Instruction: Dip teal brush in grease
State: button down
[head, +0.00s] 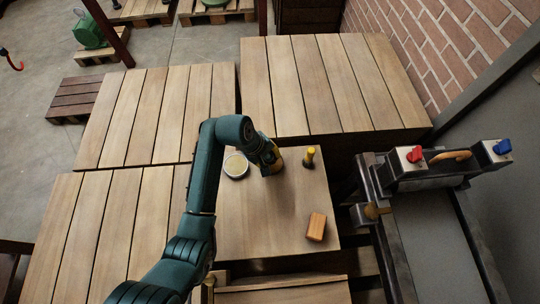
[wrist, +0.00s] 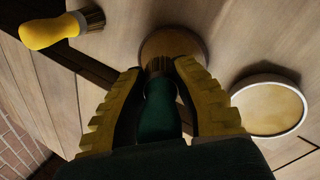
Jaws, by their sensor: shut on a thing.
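The teal brush (wrist: 160,108) is between my gripper's yellow-padded fingers (wrist: 158,95) in the wrist view. Its dark bristles (wrist: 157,64) point away from my wrist. In the head view my gripper (head: 271,165) is over the small wooden table, and I cannot make out the brush there. The grease is a pale yellow fill in a round, white-rimmed tin (head: 236,165). The tin is just left of my gripper in the head view and to the right of the fingers in the wrist view (wrist: 268,106). The bristles are apart from the tin.
A yellow-handled brush (head: 309,157) stands right of my gripper. An orange-brown block (head: 316,227) lies near the table's front right. A round brown thing (wrist: 180,42) shows beyond the bristles, partly hidden.

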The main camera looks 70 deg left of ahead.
aim_at(270, 154)
jog(key=shift+f, duration=0.5)
dwell(0.4)
jog(key=shift+f+p, duration=0.2)
jog(key=shift+p, duration=0.25)
dwell(2.0)
notch_tip(270, 154, up, 7)
jog(key=p, duration=0.9)
jog(key=shift+r, duration=0.2)
jog(key=shift+f, duration=0.1)
